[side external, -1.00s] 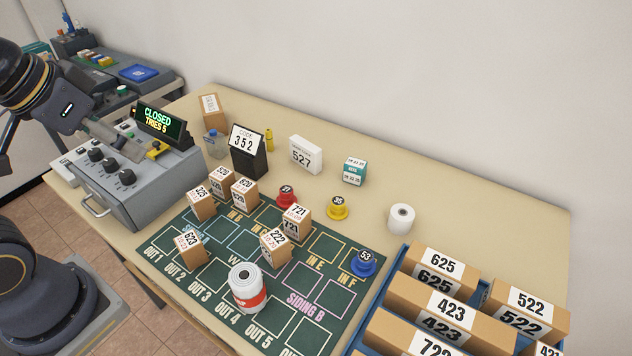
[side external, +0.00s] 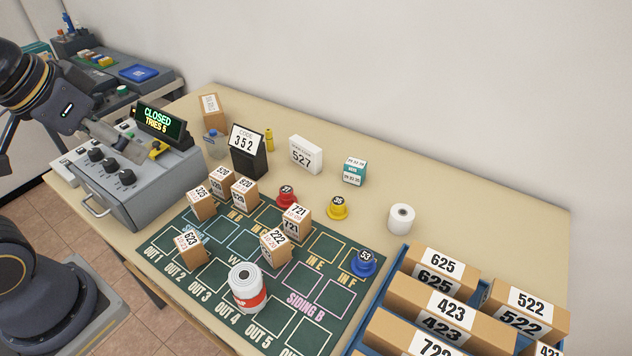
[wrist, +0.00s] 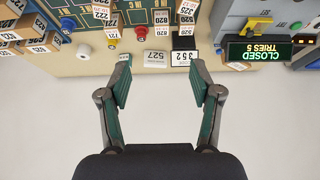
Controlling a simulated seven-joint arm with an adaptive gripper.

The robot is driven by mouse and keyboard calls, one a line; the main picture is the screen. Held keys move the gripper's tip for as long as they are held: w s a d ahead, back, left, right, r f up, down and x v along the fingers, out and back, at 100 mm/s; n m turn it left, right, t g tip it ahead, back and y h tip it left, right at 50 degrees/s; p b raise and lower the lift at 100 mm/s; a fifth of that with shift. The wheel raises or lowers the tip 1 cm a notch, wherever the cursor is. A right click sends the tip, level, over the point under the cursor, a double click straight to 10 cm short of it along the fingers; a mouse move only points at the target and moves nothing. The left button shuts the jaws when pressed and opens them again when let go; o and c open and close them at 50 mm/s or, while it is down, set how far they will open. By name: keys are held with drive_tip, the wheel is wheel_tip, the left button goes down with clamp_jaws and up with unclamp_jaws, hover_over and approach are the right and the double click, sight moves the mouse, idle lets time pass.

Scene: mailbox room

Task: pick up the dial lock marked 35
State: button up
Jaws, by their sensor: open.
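The dial lock marked 35 (side external: 338,208) is yellow, with a dark round number label on top. It stands on the bare tabletop just behind the green mat. In the wrist view, the yellow lock (wrist: 112,36) shows upside down at the upper left. A red dial lock (side external: 287,196) stands to its left, its number hard to read. A blue dial lock marked 53 (side external: 363,262) sits on the mat's right side. My gripper (wrist: 159,62) is open and empty, well away from the yellow lock. In the side view my gripper is at the left, near the grey box.
Several small numbered cartons (side external: 191,250) and a white-and-red can (side external: 247,288) stand on the green mat (side external: 225,318). A white roll (side external: 401,218), a teal-white box (side external: 354,170) and a code stand (side external: 247,152) are around the locks. A grey box (side external: 130,185) reads CLOSED. A blue crate (side external: 398,262) holds large cartons.

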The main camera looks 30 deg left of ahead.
drive_tip(key=w+r, duration=0.5)
drive_tip(key=r, duration=0.1)
drive_tip(key=m+g, duration=0.4)
drive_tip(key=m, duration=0.1)
hover_over(338, 200)
drive_tip(key=shift+h, duration=0.3)
wheel_tip(338, 200, down, 28)
drive_tip(key=shift+s+a+f, duration=0.1)
drive_tip(key=shift+s, duration=0.05)
drive_tip(key=shift+n, duration=0.3)
drive_tip(key=shift+f, duration=3.1)
clamp_jaws()
